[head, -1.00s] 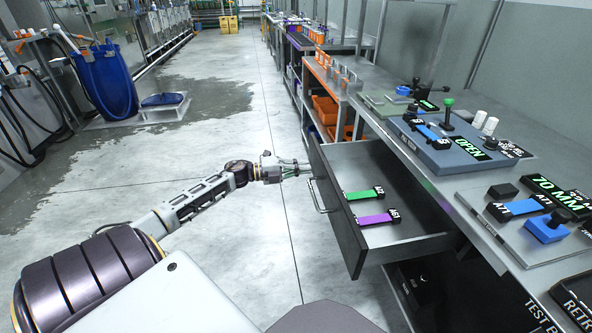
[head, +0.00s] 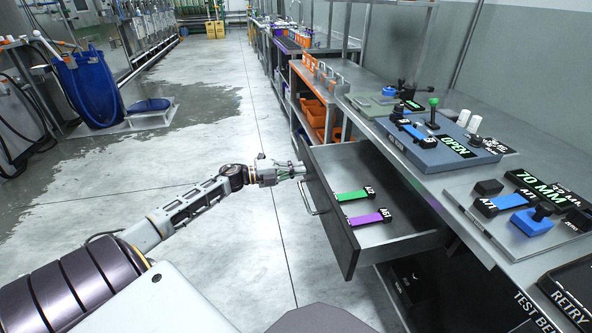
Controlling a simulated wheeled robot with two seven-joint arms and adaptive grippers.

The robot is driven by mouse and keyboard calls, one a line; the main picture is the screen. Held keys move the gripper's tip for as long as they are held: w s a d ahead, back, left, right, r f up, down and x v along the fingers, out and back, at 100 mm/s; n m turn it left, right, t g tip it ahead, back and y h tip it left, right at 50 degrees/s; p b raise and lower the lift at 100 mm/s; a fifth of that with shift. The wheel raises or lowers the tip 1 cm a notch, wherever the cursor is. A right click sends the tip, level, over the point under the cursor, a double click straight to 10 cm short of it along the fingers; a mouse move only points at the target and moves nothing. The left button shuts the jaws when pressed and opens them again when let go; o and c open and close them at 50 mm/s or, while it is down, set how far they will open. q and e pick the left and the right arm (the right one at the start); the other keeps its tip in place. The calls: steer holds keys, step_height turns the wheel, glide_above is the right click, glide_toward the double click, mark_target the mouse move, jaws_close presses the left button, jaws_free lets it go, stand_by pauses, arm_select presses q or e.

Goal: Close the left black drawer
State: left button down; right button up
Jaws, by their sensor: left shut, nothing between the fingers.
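The black drawer (head: 330,219) under the steel bench stands pulled out, with its front panel facing left and a metal bar handle (head: 314,196) on it. Inside lie a green webbing strip (head: 351,195) and a purple webbing strip (head: 365,218), each with a black labelled end. My left gripper (head: 301,170) is shut and empty. Its tips are at the far end of the drawer front, near the upper edge; I cannot tell whether they touch it. My right gripper is not in view.
The bench top (head: 440,190) carries a grey-blue fixture (head: 436,150) marked OPEN and a plate with a blue block (head: 532,222). A shelf with orange bins (head: 316,113) stands beyond the drawer. A lower dark compartment (head: 408,283) is below.

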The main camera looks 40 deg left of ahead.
arm_select(q)
glide_toward(365, 168)
steer(key=s+a+r, duration=0.1)
steer(key=s+r, duration=0.1)
steer(key=s+a+r, duration=0.2)
steer(key=shift+a+r, duration=0.1)
steer(key=shift+a, duration=0.15)
steer(key=x, duration=0.8)
steer(key=shift+w+d, duration=0.2)
steer(key=x, duration=0.5)
steer(key=shift+w+d, duration=0.15)
steer(key=shift+x, duration=0.85)
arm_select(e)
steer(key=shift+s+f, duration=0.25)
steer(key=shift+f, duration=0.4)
arm_select(q)
steer(key=shift+r, duration=0.15)
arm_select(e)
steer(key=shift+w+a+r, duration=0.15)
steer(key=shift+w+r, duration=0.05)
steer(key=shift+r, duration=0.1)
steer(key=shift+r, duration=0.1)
